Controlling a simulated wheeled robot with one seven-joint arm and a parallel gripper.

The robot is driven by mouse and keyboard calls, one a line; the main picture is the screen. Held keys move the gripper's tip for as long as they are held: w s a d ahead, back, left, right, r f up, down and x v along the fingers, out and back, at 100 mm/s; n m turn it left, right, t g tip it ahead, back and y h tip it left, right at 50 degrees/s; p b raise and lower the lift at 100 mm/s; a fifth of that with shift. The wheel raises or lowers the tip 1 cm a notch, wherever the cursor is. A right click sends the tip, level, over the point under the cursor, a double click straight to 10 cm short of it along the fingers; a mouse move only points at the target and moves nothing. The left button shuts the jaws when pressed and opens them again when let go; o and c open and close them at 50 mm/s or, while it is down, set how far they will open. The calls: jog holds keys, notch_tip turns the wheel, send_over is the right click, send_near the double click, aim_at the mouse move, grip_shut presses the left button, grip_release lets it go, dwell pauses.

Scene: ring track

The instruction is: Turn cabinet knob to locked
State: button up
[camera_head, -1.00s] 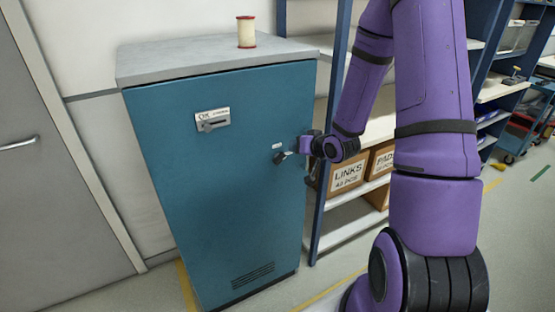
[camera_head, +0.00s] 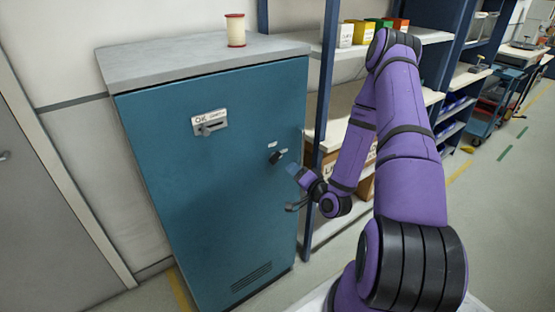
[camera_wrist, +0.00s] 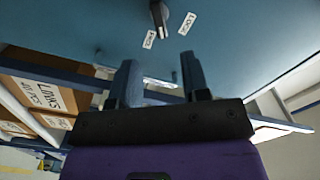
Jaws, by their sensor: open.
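The teal cabinet (camera_head: 205,215) stands upright with its door closed. Its small dark knob (camera_head: 276,157) is near the door's right edge. In the wrist view the knob (camera_wrist: 159,14) shows at the top, with a light stripe on its handle. Two small white labels, a left one (camera_wrist: 149,39) and a right one (camera_wrist: 188,22), flank it; their words are too small to read surely. The handle's lower end lies between them. My gripper (camera_head: 290,188) is open and empty, apart from the knob, below and right of it. Its fingers (camera_wrist: 158,65) point toward the door.
A white plate with a grey latch (camera_head: 210,123) sits on the upper door. A cream and red spool (camera_head: 235,30) stands on the cabinet top. A blue-framed shelf (camera_head: 318,150) with boxes stands close to the right. A grey door (camera_head: 35,220) is at left.

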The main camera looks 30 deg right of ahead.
aim_at(279, 159)
jog(key=w, duration=0.9)
jog(key=shift+w+a, duration=0.15)
jog(key=shift+w, duration=0.2)
grip_shut()
